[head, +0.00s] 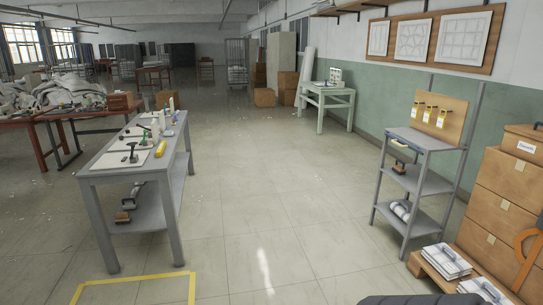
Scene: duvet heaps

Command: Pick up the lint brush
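No thing in view can be told for certain as the lint brush; everything is small at this distance. A long grey table (105,170) stands at the left. On its top several small tools lie on white sheets, among them a dark-handled tool (131,152) near the front. A yellow cylinder (160,149) lies at the table's right edge. On its lower shelf are brown brush-like blocks (123,217). Neither of my grippers is in view.
Open tiled floor (260,205) lies between the grey table and a grey shelf stand (423,142) at the right. Yellow tape (135,277) marks the floor in front. Red-framed tables with duvet heaps (65,92) are back left.

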